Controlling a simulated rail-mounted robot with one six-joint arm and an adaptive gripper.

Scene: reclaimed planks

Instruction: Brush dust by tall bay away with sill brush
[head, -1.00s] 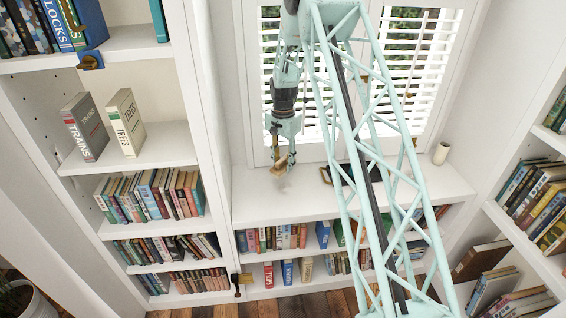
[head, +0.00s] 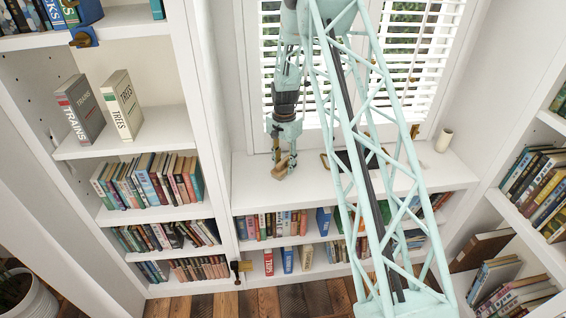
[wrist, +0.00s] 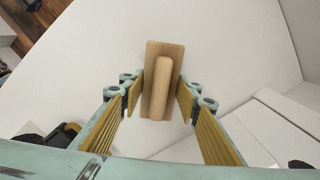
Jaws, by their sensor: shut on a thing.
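The sill brush (head: 284,171) is a small tan wooden block with a raised rounded grip, seen from above in the wrist view (wrist: 158,62). My gripper (head: 284,158) is shut on its grip, with ribbed yellow finger pads on either side in the wrist view (wrist: 160,98). The brush is low over the white sill (head: 252,185), near its left end. I cannot tell whether its underside touches the sill. The tall bay (head: 196,100) is the white bookcase to the left. I cannot make out any dust now; the brush and gripper may hide it.
A dark tray (head: 346,160) with brass handles lies on the sill, partly behind my arm. A cream cup (head: 443,140) stands at the sill's right end. White window shutters (head: 395,70) rise behind. The sill's left front is clear.

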